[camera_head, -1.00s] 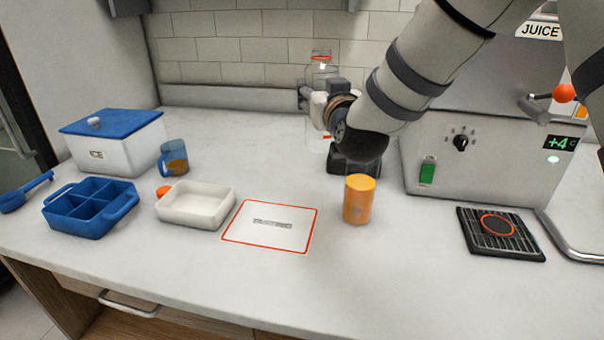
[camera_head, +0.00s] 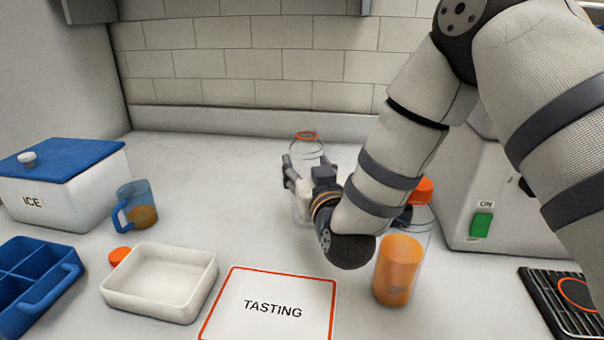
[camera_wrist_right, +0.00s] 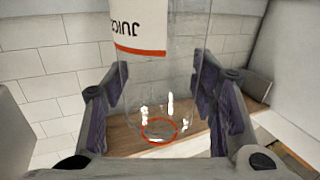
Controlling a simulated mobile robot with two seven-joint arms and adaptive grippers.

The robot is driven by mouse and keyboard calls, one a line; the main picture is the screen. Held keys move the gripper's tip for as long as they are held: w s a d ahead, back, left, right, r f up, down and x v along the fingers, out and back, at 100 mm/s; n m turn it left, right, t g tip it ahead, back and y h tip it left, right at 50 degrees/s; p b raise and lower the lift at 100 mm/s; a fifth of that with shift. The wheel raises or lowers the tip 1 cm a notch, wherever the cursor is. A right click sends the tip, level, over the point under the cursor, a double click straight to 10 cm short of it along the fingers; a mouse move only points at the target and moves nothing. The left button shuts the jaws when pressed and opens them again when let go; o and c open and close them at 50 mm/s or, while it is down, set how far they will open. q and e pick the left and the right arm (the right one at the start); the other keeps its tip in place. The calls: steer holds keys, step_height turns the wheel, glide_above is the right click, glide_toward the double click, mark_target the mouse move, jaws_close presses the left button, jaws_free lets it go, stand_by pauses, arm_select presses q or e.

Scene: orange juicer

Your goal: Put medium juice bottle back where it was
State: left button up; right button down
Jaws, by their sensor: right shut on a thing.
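A clear, empty-looking bottle (camera_head: 307,150) with an orange rim and no cap is upright near the middle of the counter. My right gripper (camera_head: 308,178) is shut on its body, one finger on each side. In the right wrist view the bottle (camera_wrist_right: 160,85) shows between the dark finger pads of the gripper (camera_wrist_right: 160,100), with part of a JUICE label upside down. I cannot tell whether its base touches the counter. Another bottle (camera_head: 398,268), orange-capped and part full of orange juice, stands nearer, partly behind my right forearm. My left gripper is not in view.
The TASTING mat (camera_head: 272,306) is at the front. A white tray (camera_head: 162,302), an orange cap (camera_head: 119,256), a blue jug (camera_head: 142,214), an ICE box (camera_head: 75,200) and a blue caddy (camera_head: 68,290) are left. The juicer (camera_head: 490,190) is right. The back middle is clear.

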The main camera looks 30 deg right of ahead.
steer(key=shift+s+f, duration=0.3)
steer(key=shift+s, duration=0.25)
steer(key=c, duration=0.9)
jaws_free()
steer(key=shift+o, duration=1.3)
steer(key=shift+w, duration=0.25)
steer(key=shift+s+r, duration=0.1)
steer(key=p+v, duration=0.1)
steer(key=v, duration=1.1)
